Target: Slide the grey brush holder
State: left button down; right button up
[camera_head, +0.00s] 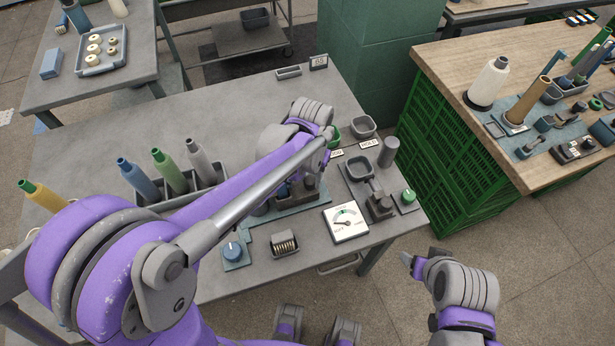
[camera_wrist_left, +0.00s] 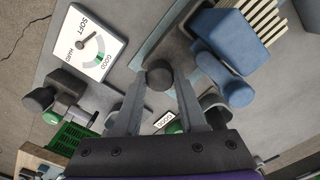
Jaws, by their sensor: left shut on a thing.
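In the left wrist view, a dark grey part with a round knob (camera_wrist_left: 160,74) lies between the fingers of my left gripper (camera_wrist_left: 160,82). It appears to be the grey brush holder, and the fingers are shut on the knob. A blue rounded block (camera_wrist_left: 230,50) sits right beside it. In the head view, my left gripper (camera_head: 313,178) reaches down over the blue-grey base plate (camera_head: 290,205), and my arm hides much of the holder. My right gripper (camera_head: 410,263) is at the lower right, away from the table; its jaws are not clear.
A dial card (camera_head: 346,222) marked SOFT and HARD stands close to the base plate. A grey tray (camera_head: 360,165), a grey cylinder (camera_head: 388,152) and a green knob (camera_head: 409,196) are to the right. Several coloured cones stand in a rack (camera_head: 205,188) at left.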

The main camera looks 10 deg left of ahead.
pick_arm(q)
jog(key=w+d, duration=0.2)
jog(key=d, duration=0.1)
jog(key=shift+w+d, duration=0.15)
jog(key=c, duration=0.9)
grip_release()
jog(key=o, duration=0.4)
jog(key=shift+o, duration=0.2)
jog(key=shift+r, duration=0.15)
notch_tip(320, 180, up, 11)
jog(key=shift+f+p, duration=0.2)
jog(key=shift+p, duration=0.1)
